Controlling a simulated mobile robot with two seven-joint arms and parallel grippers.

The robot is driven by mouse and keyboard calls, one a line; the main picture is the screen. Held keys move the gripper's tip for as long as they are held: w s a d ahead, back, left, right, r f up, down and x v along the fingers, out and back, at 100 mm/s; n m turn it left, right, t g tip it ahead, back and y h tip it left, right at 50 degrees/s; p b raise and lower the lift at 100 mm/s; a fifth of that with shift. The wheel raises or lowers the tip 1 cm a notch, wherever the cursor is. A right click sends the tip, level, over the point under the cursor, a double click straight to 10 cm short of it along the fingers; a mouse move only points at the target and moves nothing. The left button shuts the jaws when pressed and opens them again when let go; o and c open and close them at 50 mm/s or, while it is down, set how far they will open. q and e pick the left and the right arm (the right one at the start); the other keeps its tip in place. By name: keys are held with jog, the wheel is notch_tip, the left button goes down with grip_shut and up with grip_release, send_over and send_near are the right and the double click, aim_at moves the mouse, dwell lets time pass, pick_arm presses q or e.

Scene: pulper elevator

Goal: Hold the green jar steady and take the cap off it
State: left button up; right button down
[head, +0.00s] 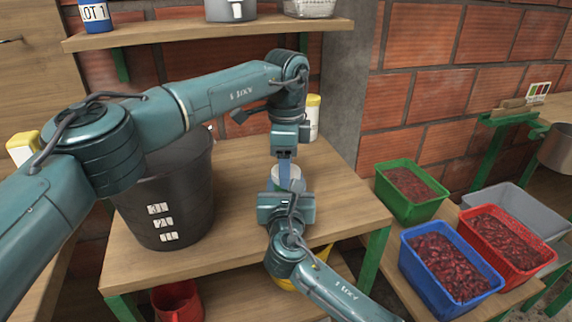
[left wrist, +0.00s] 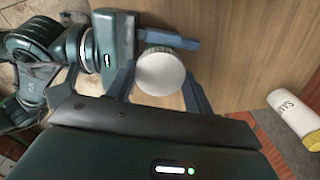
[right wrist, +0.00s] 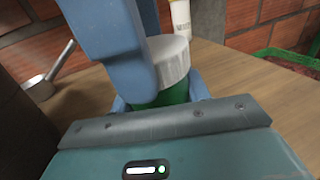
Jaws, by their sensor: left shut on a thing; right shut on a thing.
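The green jar (right wrist: 172,93) stands upright on the wooden table, its body between the fingers of my right gripper (right wrist: 160,95). Its white, ridged cap (right wrist: 175,58) sits on top with no visible gap. In the left wrist view the round cap (left wrist: 160,73) lies between the fingers of my left gripper (left wrist: 158,88), which comes down from above and is shut on it. In the head view my left gripper (head: 286,172) is over the cap and my right gripper (head: 286,190) is in front; together they hide most of the jar.
A large black bucket (head: 165,205) stands left of the jar. A white container with a yellow lid (head: 313,118) stands behind, near the wall. A shelf (head: 200,32) is above. Green (head: 405,205), blue (head: 440,300) and red (head: 515,265) crates are at right. The right tabletop is clear.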

pick_arm(q)
jog(key=shift+r, duration=0.15)
jog(key=shift+r, duration=0.95)
jog(key=shift+r, duration=2)
pick_arm(e)
jog(key=c, duration=0.6)
grip_release()
